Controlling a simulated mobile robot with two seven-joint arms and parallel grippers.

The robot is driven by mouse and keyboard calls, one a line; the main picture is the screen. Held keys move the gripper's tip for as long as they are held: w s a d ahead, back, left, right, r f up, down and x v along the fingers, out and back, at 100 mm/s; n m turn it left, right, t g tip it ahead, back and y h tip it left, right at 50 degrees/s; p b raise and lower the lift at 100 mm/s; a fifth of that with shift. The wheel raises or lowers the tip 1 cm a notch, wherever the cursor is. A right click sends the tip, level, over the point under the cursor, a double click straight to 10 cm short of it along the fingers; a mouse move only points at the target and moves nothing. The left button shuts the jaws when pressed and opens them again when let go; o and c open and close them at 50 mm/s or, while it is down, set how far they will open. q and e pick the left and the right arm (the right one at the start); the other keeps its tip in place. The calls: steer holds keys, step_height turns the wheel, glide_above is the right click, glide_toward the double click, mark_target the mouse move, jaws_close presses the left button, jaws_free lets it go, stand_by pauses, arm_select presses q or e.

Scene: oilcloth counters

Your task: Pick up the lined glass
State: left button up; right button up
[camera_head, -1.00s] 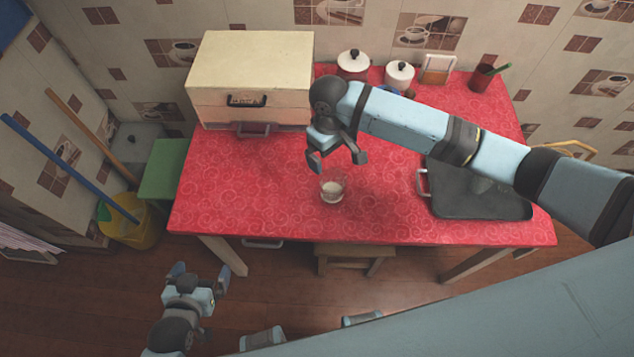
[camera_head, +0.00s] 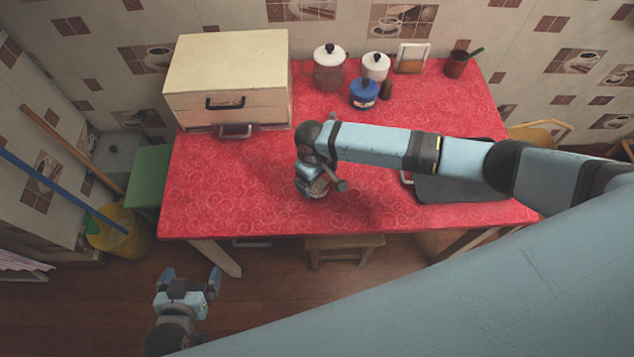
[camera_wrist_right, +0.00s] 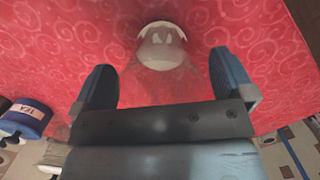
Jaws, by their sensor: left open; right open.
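The lined glass (camera_head: 319,187) is a small clear tumbler on the red table, mostly hidden in the head view by my right gripper (camera_head: 325,190). In the right wrist view the glass (camera_wrist_right: 162,47) shows between the two fingertips, with a gap on each side and a pale area at its far end. My right gripper is open and low over the table around the glass; I see no finger touching it. My left gripper (camera_head: 191,276) is open and empty, below the table's front left edge.
The red table (camera_head: 230,195) is clear left of the glass. A dark tray (camera_head: 455,188) lies to the right.

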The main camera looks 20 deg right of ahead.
steer(key=shift+f, duration=0.35)
steer(key=c, duration=1.1)
steer(key=shift+o, duration=0.2)
steer(key=shift+r, duration=0.15)
